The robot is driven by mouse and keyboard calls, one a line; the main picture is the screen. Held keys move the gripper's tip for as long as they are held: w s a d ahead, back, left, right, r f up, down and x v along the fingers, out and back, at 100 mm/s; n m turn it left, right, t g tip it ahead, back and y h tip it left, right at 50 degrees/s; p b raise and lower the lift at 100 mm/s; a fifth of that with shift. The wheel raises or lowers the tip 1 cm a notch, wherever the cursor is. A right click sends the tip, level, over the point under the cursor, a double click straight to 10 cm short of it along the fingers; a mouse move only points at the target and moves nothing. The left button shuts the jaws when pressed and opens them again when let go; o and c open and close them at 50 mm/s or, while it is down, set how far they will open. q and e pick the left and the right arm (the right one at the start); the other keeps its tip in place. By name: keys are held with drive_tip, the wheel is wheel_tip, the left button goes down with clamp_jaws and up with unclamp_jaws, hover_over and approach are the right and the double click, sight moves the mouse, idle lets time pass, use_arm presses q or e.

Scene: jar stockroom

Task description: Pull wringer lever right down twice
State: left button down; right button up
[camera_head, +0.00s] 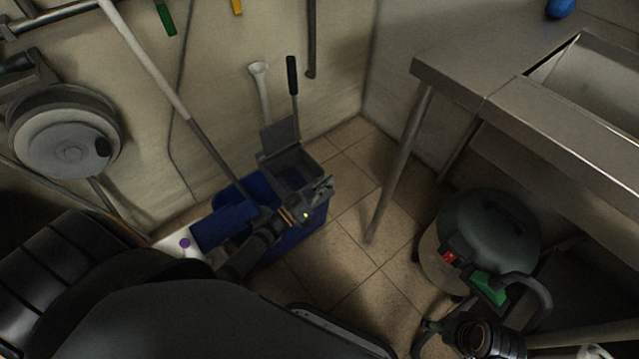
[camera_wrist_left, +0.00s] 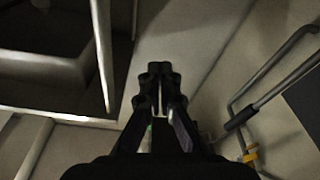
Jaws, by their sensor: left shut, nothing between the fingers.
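The wringer lever is a thin upright rod with a black grip (camera_head: 292,76), rising from the grey wringer (camera_head: 296,160) on the blue mop bucket (camera_head: 300,228) by the wall. It stands nearly upright. My left gripper (camera_head: 325,186) is in front of the wringer, low, below and right of the lever's grip and apart from it. Its fingers are shut with nothing between them, as the left wrist view (camera_wrist_left: 160,88) also shows. The lever cannot be made out for sure in the left wrist view. A dark jointed part at the bottom right may be my right gripper (camera_head: 432,332); its fingers are unclear.
A mop handle (camera_head: 150,58) leans across the bucket. A steel table (camera_head: 480,75) with a sink stands at right, its leg (camera_head: 398,165) near the bucket. A round vacuum cleaner (camera_head: 490,235) sits underneath. Tiled floor (camera_head: 345,265) between is clear.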

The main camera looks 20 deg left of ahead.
use_arm(q)
drive_tip(key=shift+v, duration=1.5)
use_arm(e)
drive_tip(key=shift+s+d+r, duration=0.1)
drive_tip(key=shift+r, duration=0.2)
use_arm(q)
drive_tip(key=shift+w+a+r, duration=0.1)
drive_tip(key=shift+r, duration=0.15)
drive_tip(key=w+a+r+n+y, duration=0.4)
drive_tip(key=a+r+n, duration=0.5)
drive_tip(key=a, duration=0.3)
drive_tip(key=w+a+r+n+y+p, duration=0.1)
drive_tip(key=w+a+r+n+y, duration=0.3)
drive_tip(key=w+a+r+n, duration=0.3)
drive_tip(key=a+r+n, duration=0.2)
drive_tip(key=a+n, duration=0.2)
drive_tip(key=a, duration=0.2)
drive_tip(key=shift+r+y+p, duration=0.3)
drive_tip(key=shift+r+y, duration=0.1)
use_arm(e)
drive_tip(key=shift+d+f+g, duration=0.35)
drive_tip(key=shift+d+g, duration=0.05)
drive_tip(key=shift+g, duration=0.1)
use_arm(q)
drive_tip(key=shift+w, duration=0.2)
